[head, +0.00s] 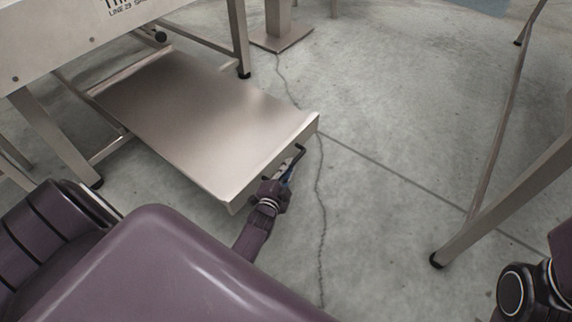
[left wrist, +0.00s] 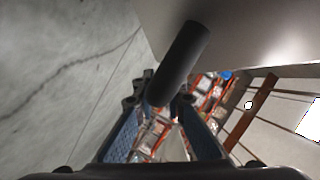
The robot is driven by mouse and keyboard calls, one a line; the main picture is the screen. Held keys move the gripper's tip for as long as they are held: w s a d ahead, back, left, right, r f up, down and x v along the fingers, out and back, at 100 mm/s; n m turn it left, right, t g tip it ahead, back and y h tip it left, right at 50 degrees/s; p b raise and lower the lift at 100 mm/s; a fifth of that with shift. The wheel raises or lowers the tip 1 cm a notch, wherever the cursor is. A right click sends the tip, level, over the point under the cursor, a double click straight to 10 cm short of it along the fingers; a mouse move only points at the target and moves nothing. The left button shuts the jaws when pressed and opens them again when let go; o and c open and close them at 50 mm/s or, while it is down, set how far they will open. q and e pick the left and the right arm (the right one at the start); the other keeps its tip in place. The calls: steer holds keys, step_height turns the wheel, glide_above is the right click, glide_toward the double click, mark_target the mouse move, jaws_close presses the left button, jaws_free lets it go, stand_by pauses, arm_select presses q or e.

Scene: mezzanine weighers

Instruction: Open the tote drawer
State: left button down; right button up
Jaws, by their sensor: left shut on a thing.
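The tote drawer (head: 205,125) is a wide, flat metal drawer with a plain top, low in the head view. It stands well out from under the metal bench at the upper left. A dark bar handle (head: 299,149) is on its front face. My left gripper (head: 287,172) is at that front face, shut on the handle. In the left wrist view the black handle (left wrist: 180,62) runs between the fingers of my left gripper (left wrist: 158,105), beside the pale drawer front (left wrist: 250,30). The fingers hide part of the handle. My right gripper is not in view.
The bench frame (head: 40,135) has legs on both sides of the drawer. Another metal frame (head: 500,205) stands at the right, with a foot on the floor. A post base (head: 283,38) is at the back. Concrete floor (head: 375,150) between them is clear.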

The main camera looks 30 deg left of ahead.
arm_select(q)
steer(key=c, duration=2)
jaws_free()
steer(key=shift+o, duration=0.2)
steer(key=v, duration=0.7)
steer(key=shift+s, duration=0.25)
steer(key=shift+s, duration=0.1)
